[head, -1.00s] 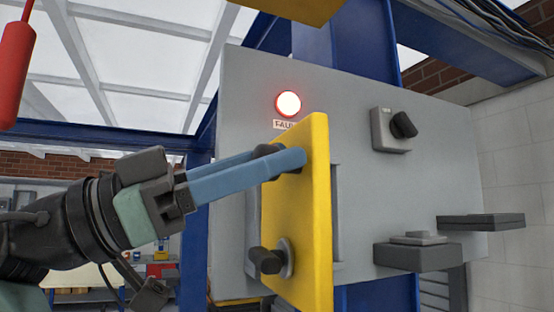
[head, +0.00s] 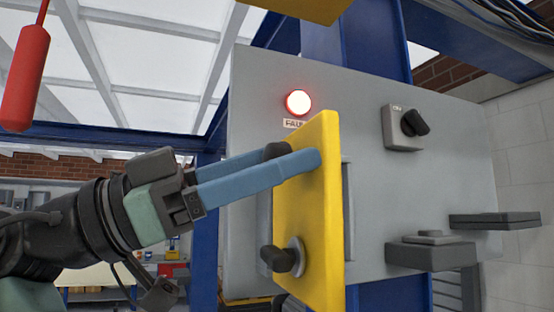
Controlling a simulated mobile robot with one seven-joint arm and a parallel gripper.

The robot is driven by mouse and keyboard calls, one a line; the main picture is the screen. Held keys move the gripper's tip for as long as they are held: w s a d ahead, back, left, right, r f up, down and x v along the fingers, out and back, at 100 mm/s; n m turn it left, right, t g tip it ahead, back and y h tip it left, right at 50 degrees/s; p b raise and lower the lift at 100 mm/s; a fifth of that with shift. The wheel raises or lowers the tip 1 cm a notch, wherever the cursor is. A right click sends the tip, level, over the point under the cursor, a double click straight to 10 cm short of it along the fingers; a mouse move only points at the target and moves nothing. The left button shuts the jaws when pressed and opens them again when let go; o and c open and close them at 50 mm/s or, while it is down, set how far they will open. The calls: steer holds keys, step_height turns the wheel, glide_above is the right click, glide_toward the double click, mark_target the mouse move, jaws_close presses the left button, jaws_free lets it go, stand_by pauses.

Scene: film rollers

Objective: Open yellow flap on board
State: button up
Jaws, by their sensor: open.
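The yellow flap (head: 313,215) stands swung out from the grey board (head: 395,165), seen at a steep angle with its edge toward me. It has two dark knobs, an upper one (head: 277,151) and a lower one (head: 283,259). My gripper (head: 295,158) comes in from the left with its two blue fingers apart at the upper part of the flap. The near finger overlaps the flap's left face, and the upper knob shows by the fingertips. The far fingertip is partly hidden, and I cannot tell whether the fingers touch the knob.
A lit red fault lamp (head: 298,102) sits above the flap. A rotary switch (head: 405,127) is on the board's upper right. A red cylinder (head: 25,78) hangs at upper left.

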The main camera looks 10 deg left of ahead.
steer(key=b+v, duration=0.4)
steer(key=v, duration=0.8)
steer(key=shift+a+b, duration=0.3)
steer(key=shift+b, duration=0.05)
steer(key=shift+s+f, duration=0.15)
